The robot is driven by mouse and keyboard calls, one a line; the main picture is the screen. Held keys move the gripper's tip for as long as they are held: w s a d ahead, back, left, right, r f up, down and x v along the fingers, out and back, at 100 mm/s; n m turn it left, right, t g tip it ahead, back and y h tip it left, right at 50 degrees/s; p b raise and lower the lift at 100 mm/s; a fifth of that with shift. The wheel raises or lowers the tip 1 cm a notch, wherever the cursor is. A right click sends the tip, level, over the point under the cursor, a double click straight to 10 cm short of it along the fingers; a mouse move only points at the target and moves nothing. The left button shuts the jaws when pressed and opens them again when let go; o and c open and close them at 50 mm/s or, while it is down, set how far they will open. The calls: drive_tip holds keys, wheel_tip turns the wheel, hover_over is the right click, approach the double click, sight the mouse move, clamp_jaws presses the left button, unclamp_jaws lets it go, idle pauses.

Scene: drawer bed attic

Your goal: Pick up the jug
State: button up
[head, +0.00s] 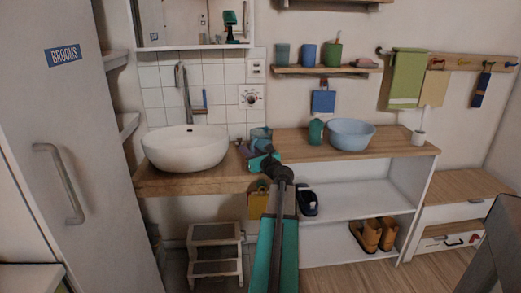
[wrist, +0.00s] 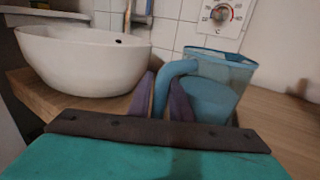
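The jug (wrist: 212,80) is translucent blue with a thick curved handle, just right of centre in the wrist view. In the head view the jug (head: 261,132) is small and partly covered by my gripper, at the wooden counter right of the basin. My gripper (wrist: 163,92) has its two purple fingers on either side of the jug's handle, with the handle filling the narrow gap. The fingers look closed on it. The jug's base is hidden behind my gripper, so I cannot tell whether it touches the counter. My gripper (head: 256,150) also shows in the head view.
A white basin (head: 186,149) stands close left of the jug, with a tap behind it. A wall dial (wrist: 221,14) is behind. To the right, the wooden top (head: 290,147) carries a teal cup (head: 316,131) and a blue bowl (head: 351,134). A step stool (head: 215,252) stands below.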

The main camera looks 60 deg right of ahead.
idle(0.5)
clamp_jaws()
drive_tip(key=shift+r, duration=0.15)
drive_tip(key=s+a+r, duration=0.4)
drive_tip(key=s+a, duration=0.1)
drive_tip(key=a, duration=0.4)
drive_tip(key=shift+s+a, duration=0.15)
drive_tip(key=shift+a, duration=0.1)
idle(0.5)
drive_tip(key=b, duration=0.2)
drive_tip(key=shift+a+b, duration=0.15)
drive_tip(key=shift+b, duration=0.25)
drive_tip(key=s+a+b, duration=0.1)
drive_tip(key=b, duration=0.8)
drive_tip(key=shift+s+a+b, duration=0.1)
drive_tip(key=shift+a+b, duration=0.25)
drive_tip(key=shift+b, duration=0.05)
